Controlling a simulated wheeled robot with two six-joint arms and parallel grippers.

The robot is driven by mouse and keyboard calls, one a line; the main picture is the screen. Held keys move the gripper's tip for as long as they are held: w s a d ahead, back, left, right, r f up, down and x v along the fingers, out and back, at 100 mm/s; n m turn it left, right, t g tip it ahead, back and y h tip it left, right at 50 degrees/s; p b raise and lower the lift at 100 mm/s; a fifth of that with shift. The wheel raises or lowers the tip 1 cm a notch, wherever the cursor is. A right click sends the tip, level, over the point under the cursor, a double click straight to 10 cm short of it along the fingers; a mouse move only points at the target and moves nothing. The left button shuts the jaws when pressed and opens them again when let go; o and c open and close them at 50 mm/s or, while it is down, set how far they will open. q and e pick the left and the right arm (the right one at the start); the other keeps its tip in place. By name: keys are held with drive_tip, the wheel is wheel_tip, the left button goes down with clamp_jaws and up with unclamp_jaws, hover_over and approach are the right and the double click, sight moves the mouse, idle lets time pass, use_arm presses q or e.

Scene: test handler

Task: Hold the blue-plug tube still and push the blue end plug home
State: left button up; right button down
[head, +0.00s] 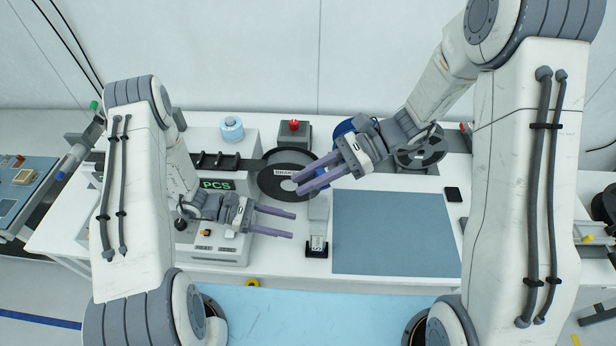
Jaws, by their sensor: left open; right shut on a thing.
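My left gripper (293,226) is open and empty above the front of the white bench, its fingers pointing right. My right gripper (297,185) reaches in from the upper right, its fingers pointing down and left over the black reel. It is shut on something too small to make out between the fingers. I cannot make out the blue end plug.
A black reel (270,185) lies behind the fingertips. A grey box with a red button (294,131) and a blue-white roll (231,128) stand at the back. A PCS display unit (215,250) is under my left gripper. The blue-grey mat (395,235) at right is clear.

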sight(316, 231)
use_arm(q)
drive_tip(key=shift+n+t, duration=0.4)
drive_tip(key=shift+f+x, duration=0.2)
drive_tip(key=shift+x, duration=2.05)
drive_tip(key=shift+f+x, duration=0.2)
drive_tip(key=shift+x, duration=2.05)
drive_tip(key=shift+w+a, duration=0.1)
clamp_jaws()
drive_tip(key=shift+o, duration=1.2)
unclamp_jaws()
drive_tip(key=shift+a, duration=0.1)
drive_tip(key=v, duration=1.1)
drive_tip(key=shift+a, duration=0.4)
